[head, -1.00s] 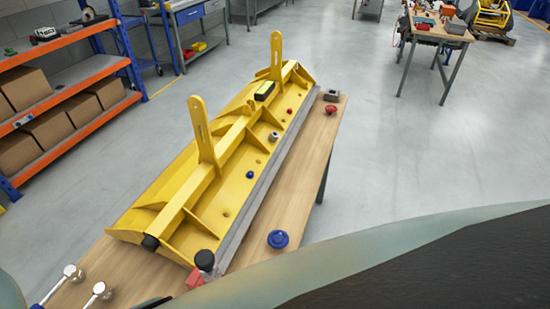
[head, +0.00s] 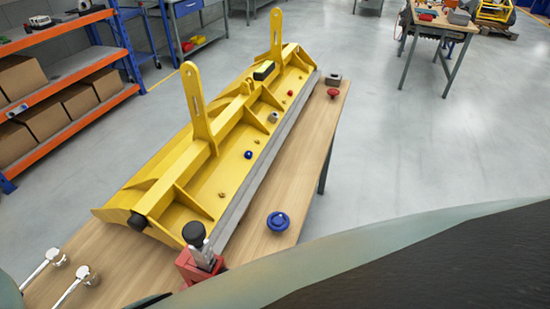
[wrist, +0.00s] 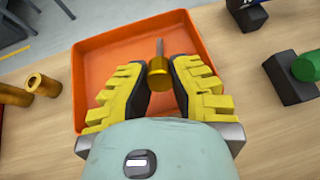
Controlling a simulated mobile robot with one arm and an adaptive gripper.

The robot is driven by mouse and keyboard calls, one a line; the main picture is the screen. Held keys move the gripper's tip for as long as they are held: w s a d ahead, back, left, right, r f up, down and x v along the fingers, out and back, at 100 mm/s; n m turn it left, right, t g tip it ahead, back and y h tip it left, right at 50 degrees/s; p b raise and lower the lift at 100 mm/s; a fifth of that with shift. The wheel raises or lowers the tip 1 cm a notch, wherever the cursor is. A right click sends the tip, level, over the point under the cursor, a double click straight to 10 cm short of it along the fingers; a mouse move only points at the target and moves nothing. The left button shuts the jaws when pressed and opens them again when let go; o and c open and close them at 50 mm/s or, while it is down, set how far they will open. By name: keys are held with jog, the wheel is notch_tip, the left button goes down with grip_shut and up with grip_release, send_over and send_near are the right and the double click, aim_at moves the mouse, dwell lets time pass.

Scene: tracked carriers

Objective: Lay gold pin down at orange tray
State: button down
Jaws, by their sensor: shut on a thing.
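In the wrist view my gripper (wrist: 160,82), with yellow ribbed fingers, is shut on the gold pin (wrist: 160,72). The pin's round gold end sits between the fingertips, and a thin grey part points away beyond it. The orange tray (wrist: 92,58) lies on a wooden table behind the fingers and pin. The pin appears over the tray's floor; I cannot tell whether it touches it. My gripper hides the tray's near middle. The head view shows neither tray, pin nor fingers.
A black block (wrist: 284,78) and a green cylinder (wrist: 306,66) are to the right. In the head view, a large yellow frame (head: 205,150) covers much of a wooden table (head: 300,165), with a blue knob (head: 278,221) beside it.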

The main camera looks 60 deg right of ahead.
jog(key=c, duration=1)
grip_release()
jog(key=shift+o, duration=0.2)
jog(key=shift+s+r, duration=0.2)
jog(key=shift+s, duration=0.25)
jog(key=v, duration=1.1)
